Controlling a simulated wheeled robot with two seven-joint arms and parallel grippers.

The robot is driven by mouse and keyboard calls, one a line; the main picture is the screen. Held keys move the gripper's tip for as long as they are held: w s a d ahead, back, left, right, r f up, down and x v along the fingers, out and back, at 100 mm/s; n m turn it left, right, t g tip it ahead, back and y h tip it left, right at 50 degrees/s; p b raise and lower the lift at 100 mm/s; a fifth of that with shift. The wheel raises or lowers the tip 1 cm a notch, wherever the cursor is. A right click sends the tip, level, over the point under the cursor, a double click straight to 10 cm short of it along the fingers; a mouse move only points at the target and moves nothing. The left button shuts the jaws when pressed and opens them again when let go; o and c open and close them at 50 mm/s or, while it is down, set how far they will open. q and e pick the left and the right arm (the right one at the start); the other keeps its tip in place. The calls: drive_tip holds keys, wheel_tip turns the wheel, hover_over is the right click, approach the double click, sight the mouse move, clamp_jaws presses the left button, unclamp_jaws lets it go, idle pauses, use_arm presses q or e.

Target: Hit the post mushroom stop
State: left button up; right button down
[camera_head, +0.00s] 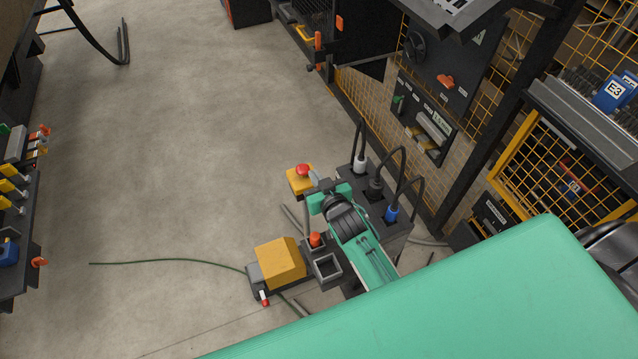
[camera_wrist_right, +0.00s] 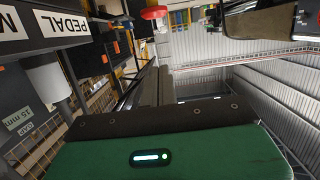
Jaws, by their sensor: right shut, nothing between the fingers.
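The post mushroom stop (camera_head: 303,170) is a red button on a yellow box (camera_head: 298,184), near the middle of the head view. In the right wrist view a red cap (camera_wrist_right: 154,13) shows at the top, beyond the fingertips. My right gripper (camera_head: 318,183) is shut and empty, just in front of and to the right of the stop in the head view. Its dark fingers (camera_wrist_right: 153,84) also show in the right wrist view, pointing toward the red cap. I cannot tell whether they touch it. The post below the box is mostly hidden. My left gripper is out of view.
A dark socket box (camera_head: 397,226) with black and blue plugs and looping cables stands right of the gripper. A yellow pedal housing (camera_head: 280,262) and an orange button (camera_head: 315,239) are below. A yellow mesh fence (camera_head: 560,180) is at right. Open floor (camera_head: 180,150) lies left.

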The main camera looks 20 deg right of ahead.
drive_tip(key=shift+v, duration=1.05)
